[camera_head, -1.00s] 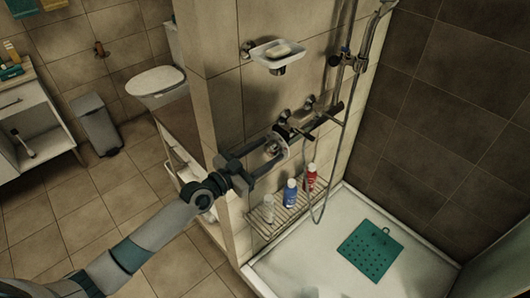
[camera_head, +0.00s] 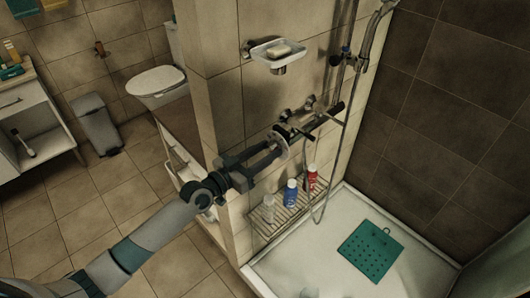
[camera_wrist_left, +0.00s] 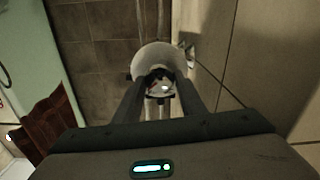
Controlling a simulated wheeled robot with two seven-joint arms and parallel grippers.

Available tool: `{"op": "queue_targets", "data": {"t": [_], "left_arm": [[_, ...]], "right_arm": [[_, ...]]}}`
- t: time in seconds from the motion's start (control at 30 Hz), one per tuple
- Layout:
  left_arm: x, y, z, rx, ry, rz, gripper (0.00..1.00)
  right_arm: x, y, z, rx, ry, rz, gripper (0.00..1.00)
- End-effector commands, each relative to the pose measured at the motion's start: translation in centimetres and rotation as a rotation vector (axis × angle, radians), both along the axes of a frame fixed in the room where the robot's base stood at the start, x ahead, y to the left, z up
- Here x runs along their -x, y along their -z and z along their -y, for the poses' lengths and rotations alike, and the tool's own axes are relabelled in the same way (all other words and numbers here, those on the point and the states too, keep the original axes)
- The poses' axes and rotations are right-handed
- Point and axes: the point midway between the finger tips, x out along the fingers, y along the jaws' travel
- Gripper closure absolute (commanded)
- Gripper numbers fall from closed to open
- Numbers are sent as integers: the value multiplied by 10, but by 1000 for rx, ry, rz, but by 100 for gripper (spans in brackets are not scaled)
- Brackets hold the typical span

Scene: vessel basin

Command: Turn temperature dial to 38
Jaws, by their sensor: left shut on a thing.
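The shower mixer bar (camera_head: 324,125) sticks out from the tiled wall in the head view. The same disc (camera_wrist_left: 150,58) faces the left wrist view. My left gripper (camera_head: 279,148) reaches in from the left and is shut on the dial. In the left wrist view its fingertips (camera_wrist_left: 160,79) meet at the dial's middle. Any numbers on the dial are too small to read. My right gripper is out of view.
A soap dish (camera_head: 277,52) hangs above the mixer. A wire shelf (camera_head: 282,222) with several bottles is below it. A shower hose (camera_head: 338,165) hangs beside the bar. The tiled wall corner stands close to my left arm.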

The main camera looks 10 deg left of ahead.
Motion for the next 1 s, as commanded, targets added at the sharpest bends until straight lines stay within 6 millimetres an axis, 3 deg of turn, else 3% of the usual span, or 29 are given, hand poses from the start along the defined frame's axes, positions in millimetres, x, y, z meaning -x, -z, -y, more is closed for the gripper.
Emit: {"op": "queue_targets", "data": {"t": [0.5, 1.0], "left_arm": [[1, 1, 1, 324, 3, -216, 86], [1, 2, 1, 389, 4, -260, 86]], "right_arm": [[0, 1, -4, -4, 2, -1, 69], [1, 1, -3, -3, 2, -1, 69]]}}
